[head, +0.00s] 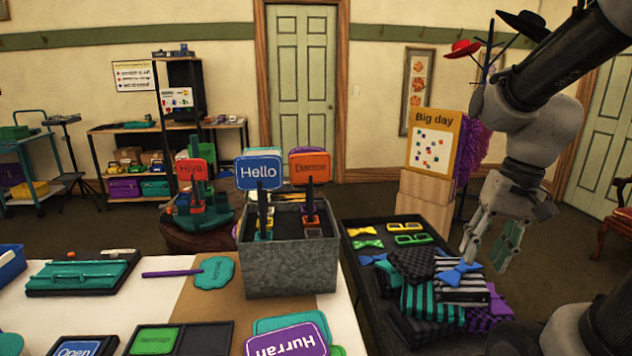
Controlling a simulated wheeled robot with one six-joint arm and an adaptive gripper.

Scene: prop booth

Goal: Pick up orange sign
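The orange sign (310,167) has dark lettering and a dark stick. It stands upright in a grey metal box (290,265) on the table, at the right behind the blue "Hello" sign (258,172). The lower part of its stick is partly hidden by the box. My gripper (485,262) hangs at the right, fingers pointing down, apart from the sign. Its fingers are spread and nothing shows between them. In the picture it is above the dark tray of cloths and bow ties.
The dark tray (350,240) with bow ties, glasses and folded cloths stands right of the box. A red "Hiya" sign (191,170) stands in a holder behind left. A purple "Hurrah" sign (290,342) lies in front. A "Big day" board (433,140) stands behind.

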